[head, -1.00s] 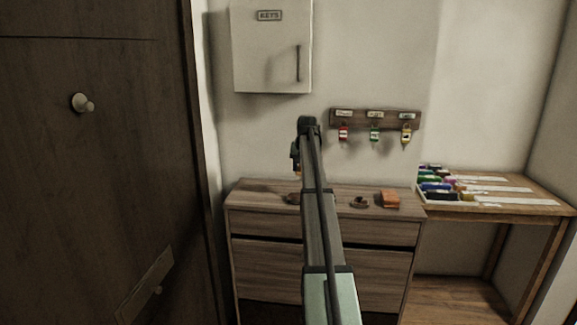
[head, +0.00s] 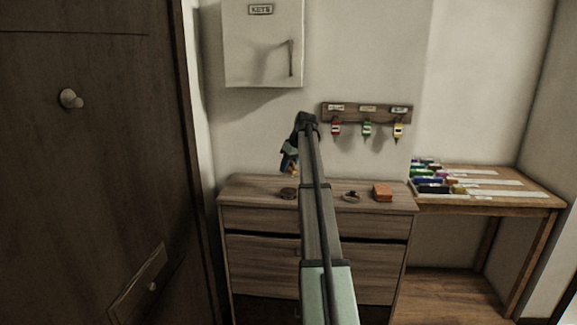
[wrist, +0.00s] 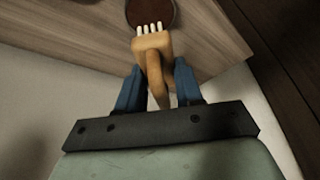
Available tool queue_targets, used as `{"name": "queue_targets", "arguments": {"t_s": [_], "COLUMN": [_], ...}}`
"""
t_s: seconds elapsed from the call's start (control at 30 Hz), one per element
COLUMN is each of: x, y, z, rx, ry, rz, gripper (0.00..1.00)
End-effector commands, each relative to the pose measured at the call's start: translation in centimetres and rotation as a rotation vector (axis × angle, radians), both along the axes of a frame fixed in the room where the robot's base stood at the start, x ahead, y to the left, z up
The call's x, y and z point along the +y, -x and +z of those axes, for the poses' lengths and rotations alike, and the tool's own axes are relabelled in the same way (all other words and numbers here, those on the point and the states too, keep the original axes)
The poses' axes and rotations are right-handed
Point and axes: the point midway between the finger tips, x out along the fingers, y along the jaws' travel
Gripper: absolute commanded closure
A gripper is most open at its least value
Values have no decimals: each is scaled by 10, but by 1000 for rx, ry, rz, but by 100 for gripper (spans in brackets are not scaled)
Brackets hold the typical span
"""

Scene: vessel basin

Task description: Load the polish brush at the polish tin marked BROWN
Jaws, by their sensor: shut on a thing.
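My gripper (head: 290,160) has blue fingers and is shut on the polish brush (wrist: 153,45), a wooden brush with a curved handle and white bristles. In the wrist view the fingers (wrist: 158,85) close around its handle. The bristles point at a round tin with dark brown contents (wrist: 152,13), partly cut off by the frame's top edge. This tin also shows on the cabinet top in the head view (head: 288,193), just below my gripper. Whether the bristles touch the polish cannot be told. No marking is readable on the tin.
A second small round item (head: 351,196) and an orange-brown block (head: 382,193) sit to the right on the wooden cabinet (head: 250,212). Above are a key box (head: 262,50) and a rack of tagged keys (head: 366,113). A side table (head: 500,190) holds colored items.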

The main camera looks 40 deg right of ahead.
Motion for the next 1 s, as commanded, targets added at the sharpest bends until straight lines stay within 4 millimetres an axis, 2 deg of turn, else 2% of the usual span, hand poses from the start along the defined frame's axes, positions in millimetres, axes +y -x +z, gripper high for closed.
{"name": "queue_targets", "arguments": {"t_s": [0.7,1.0], "x": [0,0], "y": [0,0], "z": [-53,-58], "rx": [1,0], "ry": [0,0], "rz": [-3,-3], "gripper": [89,89]}}
